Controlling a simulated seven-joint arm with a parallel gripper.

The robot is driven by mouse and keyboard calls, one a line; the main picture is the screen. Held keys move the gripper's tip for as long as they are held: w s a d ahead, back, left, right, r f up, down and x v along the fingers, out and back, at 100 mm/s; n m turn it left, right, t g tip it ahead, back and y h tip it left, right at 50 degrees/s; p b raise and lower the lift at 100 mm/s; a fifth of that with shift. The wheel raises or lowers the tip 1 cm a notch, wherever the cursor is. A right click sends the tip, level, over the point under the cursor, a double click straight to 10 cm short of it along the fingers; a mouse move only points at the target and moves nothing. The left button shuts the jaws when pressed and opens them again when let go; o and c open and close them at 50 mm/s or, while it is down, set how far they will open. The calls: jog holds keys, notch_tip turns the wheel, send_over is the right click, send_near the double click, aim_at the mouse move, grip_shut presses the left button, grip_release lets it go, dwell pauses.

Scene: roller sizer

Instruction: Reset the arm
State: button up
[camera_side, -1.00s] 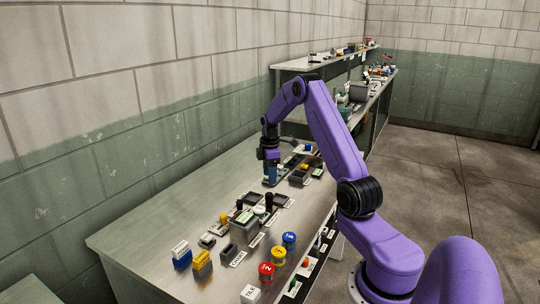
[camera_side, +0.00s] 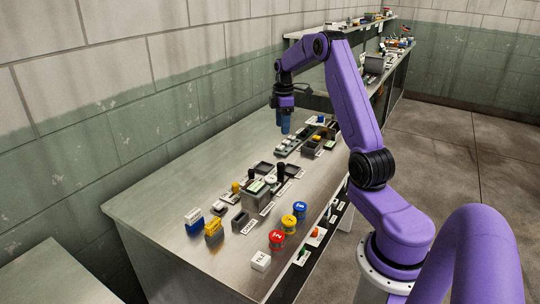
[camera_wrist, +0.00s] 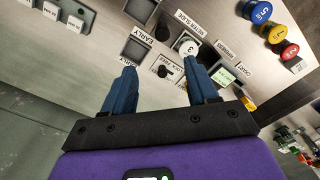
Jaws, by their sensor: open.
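My gripper (camera_side: 285,122) hangs in the air above the metal bench (camera_side: 165,200) in the side view, its fingers pointing down. In the wrist view my gripper (camera_wrist: 162,74) has its two blue fingers spread wide with nothing between them. Beyond the fingertips, the panel shows a white round dial (camera_wrist: 187,44), a small black knob (camera_wrist: 165,71) and square dark trays, some with labels reading EARLY. My purple arm arches over from the right side of the bench.
A cluttered shelf (camera_side: 340,28) is at the back. The bench's left part is bare.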

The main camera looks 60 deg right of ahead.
jog(key=w+a+r+n, duration=0.1)
jog(key=a+r, duration=0.1)
jog(key=a, duration=0.7)
jog(key=w+a+r, duration=0.1)
jog(key=a, duration=0.9)
jog(key=s+a+r, duration=0.2)
jog(key=s+a, duration=0.5)
jog(key=a, duration=0.6)
jog(key=s+a+n, duration=0.2)
jog(key=s+a, duration=0.6)
jog(key=s, duration=0.3)
jog(key=s+f, duration=0.1)
jog(key=s, duration=1.3)
jog(key=shift+a+f+n, duration=0.15)
jog(key=shift+f+n, duration=0.05)
jog(key=shift+n, duration=0.1)
